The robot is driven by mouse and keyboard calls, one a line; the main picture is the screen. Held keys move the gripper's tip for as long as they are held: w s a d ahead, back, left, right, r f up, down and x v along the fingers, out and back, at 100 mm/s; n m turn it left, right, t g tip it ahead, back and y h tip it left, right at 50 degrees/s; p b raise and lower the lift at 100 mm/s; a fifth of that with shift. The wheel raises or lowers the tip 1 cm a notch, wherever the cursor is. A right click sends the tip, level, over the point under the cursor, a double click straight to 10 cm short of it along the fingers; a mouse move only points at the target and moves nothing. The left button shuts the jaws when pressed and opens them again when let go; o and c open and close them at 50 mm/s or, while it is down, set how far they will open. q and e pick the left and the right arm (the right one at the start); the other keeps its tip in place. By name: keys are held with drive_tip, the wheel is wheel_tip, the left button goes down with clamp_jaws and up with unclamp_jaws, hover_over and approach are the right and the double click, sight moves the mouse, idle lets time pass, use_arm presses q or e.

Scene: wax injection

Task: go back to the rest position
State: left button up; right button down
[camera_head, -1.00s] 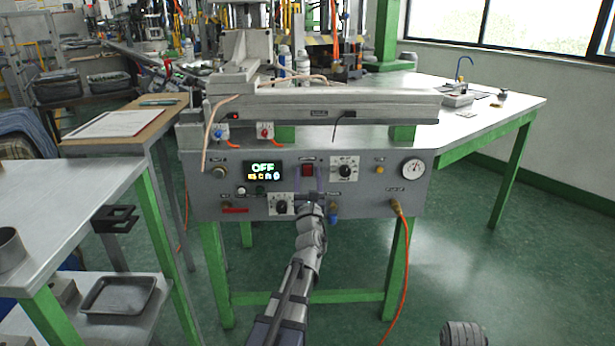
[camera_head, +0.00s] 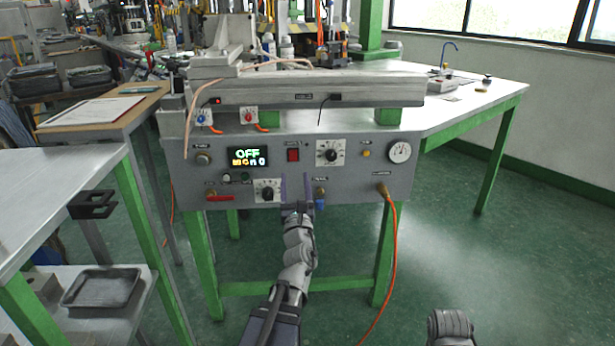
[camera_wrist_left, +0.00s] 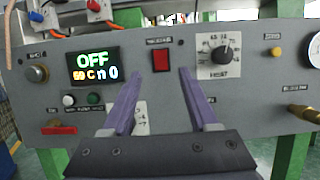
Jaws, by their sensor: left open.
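The grey machine panel (camera_head: 220,180) stands ahead with a lit display (camera_head: 248,157) reading OFF above a second line of small coloured characters. A red switch (camera_head: 293,154) sits in the panel's middle; it also shows in the wrist view (camera_wrist_left: 160,60), between and beyond my fingertips. My left gripper (camera_head: 296,178) is open and empty in front of the panel, below the red switch. Its two purple fingers (camera_wrist_left: 158,78) point at the panel with a gap between them. A grey piece of my right arm shows at the bottom right; its gripper is out of view.
Dials (camera_head: 330,152), a pressure gauge (camera_head: 400,152) and an orange hose (camera_head: 393,250) are on the panel. A workbench (camera_head: 60,200) with a black bracket (camera_head: 92,204) stands at left. The green floor (camera_head: 480,270) at right is open.

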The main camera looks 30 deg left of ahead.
use_arm(q)
drive_tip(key=s+d+f+n+g+h+p, duration=0.2)
drive_tip(key=s+d+f+n+g, duration=0.3)
drive_tip(key=d+f+n+g, duration=0.5)
drive_tip(key=s+d+f+n+g+h+p, duration=0.1)
drive_tip(key=s+d+f+n+g, duration=0.25)
drive_tip(key=f+n, duration=0.75)
drive_tip(key=s+d+f+n+g+h+p, duration=0.1)
drive_tip(key=s+d+f+n+g+h, duration=0.2)
drive_tip(key=s+d, duration=0.55)
drive_tip(key=s+d+f+n+g+h+p, duration=0.1)
drive_tip(key=s+d+g+h, duration=0.3)
drive_tip(key=d, duration=0.8)
wheel_tip(320, 180, up, 38)
drive_tip(key=t+p, duration=0.1)
drive_tip(key=p, duration=3.6)
drive_tip(key=shift+a+f+n+t+h, duration=0.2)
drive_tip(key=shift+a+n+t+h, duration=0.1)
drive_tip(key=shift+a+t+h, duration=0.1)
